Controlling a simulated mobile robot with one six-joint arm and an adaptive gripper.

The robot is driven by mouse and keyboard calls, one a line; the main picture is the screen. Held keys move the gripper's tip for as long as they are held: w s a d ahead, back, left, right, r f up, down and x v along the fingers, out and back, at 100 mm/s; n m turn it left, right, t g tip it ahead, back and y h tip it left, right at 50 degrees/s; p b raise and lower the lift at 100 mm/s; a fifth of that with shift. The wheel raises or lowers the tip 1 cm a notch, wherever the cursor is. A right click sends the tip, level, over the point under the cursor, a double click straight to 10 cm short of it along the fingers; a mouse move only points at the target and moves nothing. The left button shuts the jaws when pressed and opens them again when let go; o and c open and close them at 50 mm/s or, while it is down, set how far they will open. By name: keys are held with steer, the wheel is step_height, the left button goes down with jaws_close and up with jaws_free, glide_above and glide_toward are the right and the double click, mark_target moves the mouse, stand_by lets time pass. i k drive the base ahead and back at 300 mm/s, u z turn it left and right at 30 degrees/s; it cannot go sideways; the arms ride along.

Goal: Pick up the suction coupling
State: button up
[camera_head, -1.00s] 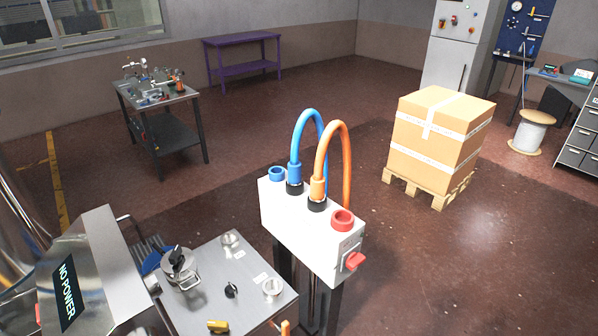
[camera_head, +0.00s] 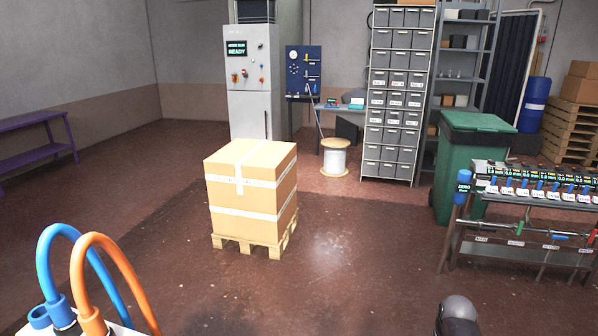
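A blue hose (camera_head: 47,254) and an orange hose (camera_head: 112,250) arch up from a white block (camera_head: 20,331) at the lower left. Their lower ends and the block are mostly cut off by the frame edge. A blue port ring (camera_head: 39,316) shows beside the blue hose. I cannot tell which of these, if any, is the suction coupling; no label for it is readable. My gripper is not in view. A dark grey rounded part at the bottom edge looks like part of my arm.
A taped carton (camera_head: 245,185) stands on a wooden pallet (camera_head: 240,246) mid-floor. To the right are a green bin (camera_head: 470,165) and a rack of tools (camera_head: 520,220). A grey cabinet (camera_head: 252,100) reading READY and drawer shelves (camera_head: 393,110) stand behind. The floor in front is open.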

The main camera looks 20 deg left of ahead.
mark_target(60, 311)
steer(key=u, duration=0.05)
steer(key=i, duration=1.1)
steer(key=u, duration=0.55)
steer(key=k, duration=0.1)
steer(key=u, duration=1.9)
steer(key=k, duration=0.3)
steer(key=u, duration=0.1)
